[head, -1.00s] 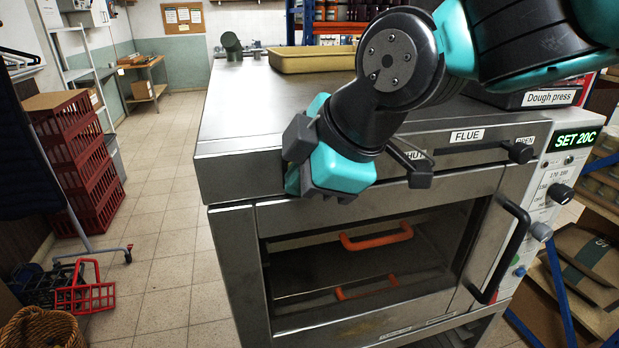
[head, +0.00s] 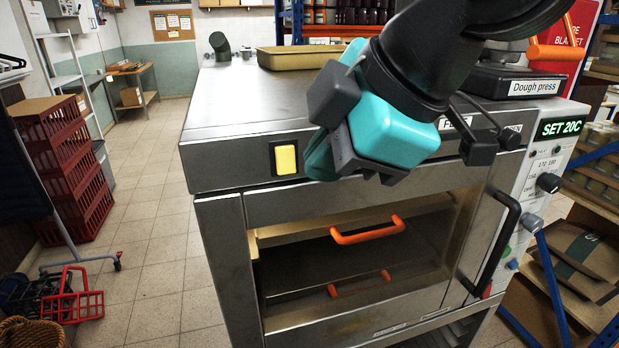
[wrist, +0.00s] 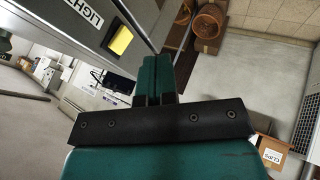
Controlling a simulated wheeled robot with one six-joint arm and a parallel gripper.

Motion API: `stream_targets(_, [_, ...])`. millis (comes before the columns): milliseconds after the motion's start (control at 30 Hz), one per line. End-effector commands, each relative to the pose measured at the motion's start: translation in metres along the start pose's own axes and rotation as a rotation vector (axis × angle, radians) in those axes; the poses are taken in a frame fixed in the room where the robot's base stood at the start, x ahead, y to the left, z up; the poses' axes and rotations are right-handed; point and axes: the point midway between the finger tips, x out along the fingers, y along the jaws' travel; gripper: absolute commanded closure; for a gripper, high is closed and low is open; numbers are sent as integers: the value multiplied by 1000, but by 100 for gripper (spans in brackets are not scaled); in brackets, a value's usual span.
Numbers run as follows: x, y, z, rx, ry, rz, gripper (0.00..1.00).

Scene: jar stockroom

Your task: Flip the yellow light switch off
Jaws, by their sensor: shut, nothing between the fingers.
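The yellow light switch (head: 285,159) sits in a dark frame at the left end of the oven's steel front panel. In the wrist view, the yellow switch (wrist: 120,41) is beside a LIGHT label (wrist: 85,12). I cannot tell which way its rocker is tilted. My gripper (head: 320,160) is just right of the switch in the head view, in front of the panel and apart from the switch. In the wrist view, my gripper's green fingers (wrist: 156,75) are together and empty, with the switch up and left of them.
The oven (head: 230,215) has an orange handle (head: 368,231) behind its window and a black door handle (head: 497,243) at right. A tan tray (head: 310,57) and the dough press (head: 515,82) stand on top. Red crates (head: 62,165) stand left; the tiled floor between is clear.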

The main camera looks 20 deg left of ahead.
Motion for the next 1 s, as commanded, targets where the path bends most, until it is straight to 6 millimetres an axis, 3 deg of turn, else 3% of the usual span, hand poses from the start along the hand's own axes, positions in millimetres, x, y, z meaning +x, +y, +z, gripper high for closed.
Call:
stream_targets(200, [-39, -8, 0, -5, 4, -2, 100])
stream_targets(400, [-56, -11, 1, -5, 2, -5, 100])
stream_targets(767, [-58, -10, 1, -3, 1, -6, 100])
stream_targets(1000, [-58, 5, 4, 22, -6, -57, 100])
